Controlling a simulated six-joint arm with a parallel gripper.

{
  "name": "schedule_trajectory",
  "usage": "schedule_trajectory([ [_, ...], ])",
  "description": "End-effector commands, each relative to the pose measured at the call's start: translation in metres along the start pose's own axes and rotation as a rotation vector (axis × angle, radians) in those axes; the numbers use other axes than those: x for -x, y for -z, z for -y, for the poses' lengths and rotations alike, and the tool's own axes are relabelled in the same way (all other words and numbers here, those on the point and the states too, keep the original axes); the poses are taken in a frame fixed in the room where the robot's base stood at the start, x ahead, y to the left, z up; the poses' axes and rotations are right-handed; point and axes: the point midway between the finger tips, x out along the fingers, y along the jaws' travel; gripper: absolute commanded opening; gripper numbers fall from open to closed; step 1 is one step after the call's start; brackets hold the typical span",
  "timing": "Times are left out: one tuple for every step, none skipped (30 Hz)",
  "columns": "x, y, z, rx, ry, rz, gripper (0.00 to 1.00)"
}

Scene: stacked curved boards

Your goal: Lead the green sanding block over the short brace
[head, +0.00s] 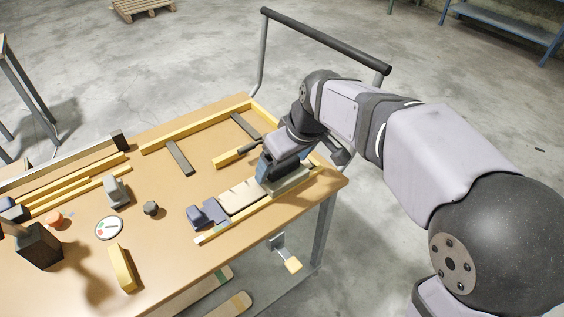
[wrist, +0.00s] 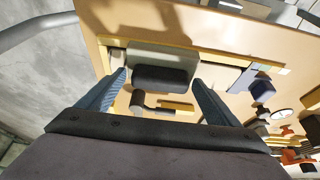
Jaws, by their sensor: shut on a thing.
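My gripper (head: 272,172) is over the right end of the workbench, shut on the sanding block (head: 291,186), a flat grey-green block. In the wrist view, the block (wrist: 160,57) with its dark grip (wrist: 160,78) sits between the two blue fingers of my gripper (wrist: 160,76). The block lies low along a yellow strip near the bench edge. A pale wooden piece (head: 241,196) lies just left of it, and a short yellow bar (head: 228,159) lies behind. I cannot tell which piece is the short brace. My gripper hides part of the block.
A blue-grey clamp-like piece (head: 207,214) stands at the left end of the pale piece. A dark-handled tool lies by the short yellow bar. A round dial (head: 109,228), a dark knob (head: 151,208) and a yellow block (head: 123,268) are further left. The bench middle has bare room.

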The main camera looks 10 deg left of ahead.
Motion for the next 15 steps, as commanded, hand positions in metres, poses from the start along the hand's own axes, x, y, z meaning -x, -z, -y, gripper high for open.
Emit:
schedule_trajectory([
  [0.001, 0.001, 0.0, 0.0, 0.0, -0.002, 0.63],
  [0.001, 0.001, 0.0, 0.0, 0.0, -0.002, 0.63],
  [0.001, 0.001, 0.0, 0.0, 0.0, -0.002, 0.63],
  [0.001, 0.001, 0.0, 0.0, 0.0, -0.002, 0.63],
  [0.001, 0.001, -0.001, -0.001, 0.0, -0.002, 0.63],
  [0.001, 0.001, -0.002, -0.001, -0.001, -0.002, 0.63],
  [0.001, 0.001, -0.003, -0.001, -0.001, -0.002, 0.63],
  [0.001, 0.001, -0.004, -0.002, -0.001, -0.001, 0.63],
  [0.001, 0.001, -0.007, -0.002, -0.001, -0.001, 0.63],
  [0.0, 0.0, -0.009, -0.002, -0.001, -0.001, 0.63],
  [0.0, 0.0, -0.011, -0.003, -0.001, -0.001, 0.63],
  [0.0, 0.0, -0.014, -0.003, -0.001, -0.001, 0.63],
  [0.0, 0.0, -0.016, -0.003, 0.0, -0.001, 0.63],
  [0.0, 0.0, -0.018, -0.003, 0.0, -0.001, 0.63],
  [-0.001, 0.0, -0.021, -0.003, 0.0, -0.001, 0.63],
])
